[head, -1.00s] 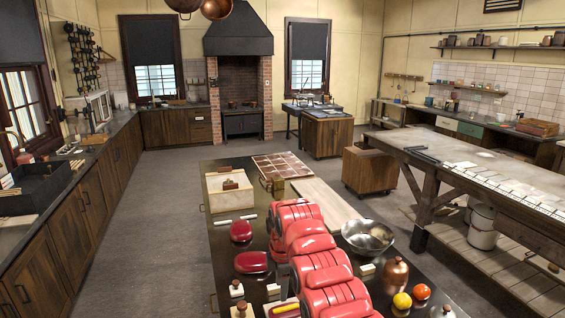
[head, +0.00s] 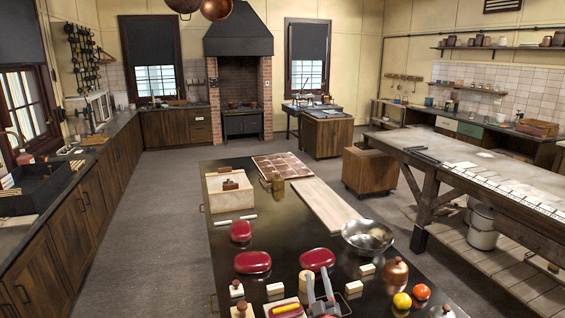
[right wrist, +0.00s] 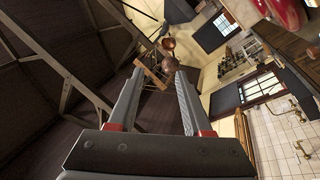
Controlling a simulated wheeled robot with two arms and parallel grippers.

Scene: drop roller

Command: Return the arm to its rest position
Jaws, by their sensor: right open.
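My right gripper (head: 319,280) shows at the bottom middle of the head view, low over the near end of the dark worktop (head: 225,262). Its two grey fingers point up the picture, towards a red rounded piece (head: 317,259). In the right wrist view the same gripper (right wrist: 160,82) has its fingers apart, with nothing held between them. That view looks up past the fingertips at the roof beams and walls. My left gripper is not in view.
Around the gripper stand small white blocks, two more red pieces (head: 252,262), a metal bowl (head: 367,238), a copper bottle (head: 395,272), and yellow (head: 402,300) and orange (head: 422,291) balls. Further back lie a board (head: 325,203), a brown tray (head: 281,166) and a pale box (head: 231,199).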

